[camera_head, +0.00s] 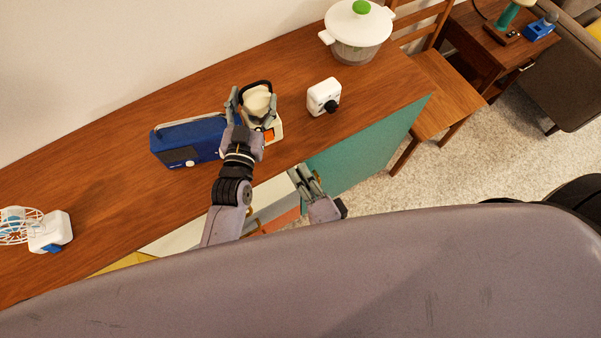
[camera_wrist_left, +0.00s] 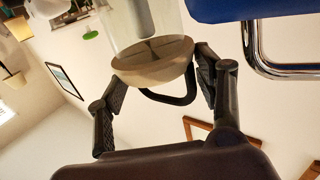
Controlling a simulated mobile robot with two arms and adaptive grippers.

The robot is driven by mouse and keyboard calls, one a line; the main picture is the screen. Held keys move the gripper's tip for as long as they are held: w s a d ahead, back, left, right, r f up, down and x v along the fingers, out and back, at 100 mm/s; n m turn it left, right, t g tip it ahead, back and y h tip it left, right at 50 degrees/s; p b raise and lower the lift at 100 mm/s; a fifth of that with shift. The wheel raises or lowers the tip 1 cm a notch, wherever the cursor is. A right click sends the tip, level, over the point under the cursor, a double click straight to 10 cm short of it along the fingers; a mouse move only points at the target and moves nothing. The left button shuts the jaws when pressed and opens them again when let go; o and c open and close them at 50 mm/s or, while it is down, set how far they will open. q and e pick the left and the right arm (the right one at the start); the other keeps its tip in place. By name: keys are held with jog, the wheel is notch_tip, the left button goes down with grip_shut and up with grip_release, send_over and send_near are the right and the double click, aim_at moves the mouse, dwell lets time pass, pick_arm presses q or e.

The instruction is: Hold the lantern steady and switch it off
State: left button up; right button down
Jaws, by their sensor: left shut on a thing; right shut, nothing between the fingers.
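The lantern (camera_head: 259,101) has a cream cap, a black loop handle and a pale base with an orange part (camera_head: 269,135). It stands on the hutch top. My left gripper (camera_head: 252,103) is shut on its upper part, one finger on each side. In the left wrist view the cap (camera_wrist_left: 155,65) sits between the fingers of the left gripper (camera_wrist_left: 163,80), with a clear body and grey tube beyond. I cannot tell whether the lantern is lit. My right gripper (camera_head: 304,180) is shut and empty, off the front edge, right of and below the lantern.
A blue radio (camera_head: 188,143) stands close left of the lantern; its chrome handle (camera_wrist_left: 255,50) shows in the left wrist view. A white timer-like box with a black knob (camera_head: 323,96) is to the right. A white pot (camera_head: 357,32) and a small fan (camera_head: 48,231) stand farther off.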

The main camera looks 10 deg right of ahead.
pick_arm(q)
jog(key=shift+f, duration=0.25)
jog(key=o, duration=1.6)
jog(key=shift+r, duration=0.15)
jog(key=v, duration=1.2)
